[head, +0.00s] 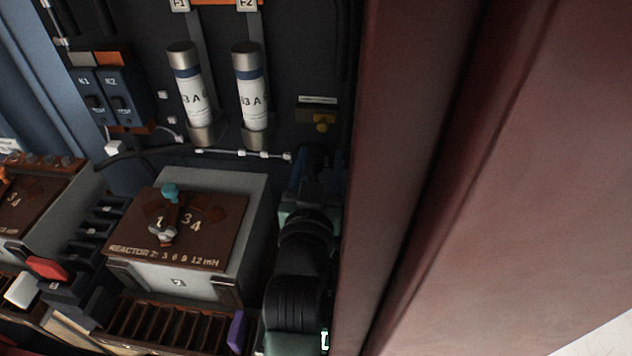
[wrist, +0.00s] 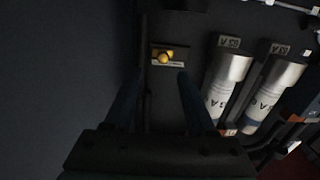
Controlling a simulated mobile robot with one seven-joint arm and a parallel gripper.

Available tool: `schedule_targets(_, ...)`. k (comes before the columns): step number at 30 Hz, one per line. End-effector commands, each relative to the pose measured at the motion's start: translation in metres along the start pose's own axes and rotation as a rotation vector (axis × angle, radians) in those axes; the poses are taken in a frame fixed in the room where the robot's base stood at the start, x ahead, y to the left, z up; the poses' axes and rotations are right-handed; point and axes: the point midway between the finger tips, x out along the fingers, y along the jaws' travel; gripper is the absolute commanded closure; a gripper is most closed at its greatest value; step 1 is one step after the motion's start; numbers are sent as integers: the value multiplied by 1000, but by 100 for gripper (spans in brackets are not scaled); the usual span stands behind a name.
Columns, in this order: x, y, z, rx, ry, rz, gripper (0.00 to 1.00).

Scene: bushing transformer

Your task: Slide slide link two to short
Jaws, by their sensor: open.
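In the head view the yellow knob (head: 322,123) is just below a white label strip, whose writing is too small to read. I cannot tell for sure that this is slide link two. My gripper (wrist: 160,78) is open and empty, its two dark fingers apart on either side of the line to the knob. The knob appears just beyond the fingertips, with no contact visible. In the head view my arm rises below the knob, and its fingers are hard to make out.
Two silver fuse cylinders (head: 184,95) (head: 252,90) stand left of the knob. The reactor box (head: 178,230) with a turquoise-tipped selector is left of my arm. A dark red panel (head: 440,150) stands close on the right. A cable runs below the fuses.

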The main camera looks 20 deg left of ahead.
Motion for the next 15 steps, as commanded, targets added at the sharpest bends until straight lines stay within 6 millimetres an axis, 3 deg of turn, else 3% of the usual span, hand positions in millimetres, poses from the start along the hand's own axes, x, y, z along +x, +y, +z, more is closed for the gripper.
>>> schedule_targets(6,-38,0,1,0,-3,1,44)
schedule_targets(15,-58,1,0,-1,0,2,44)
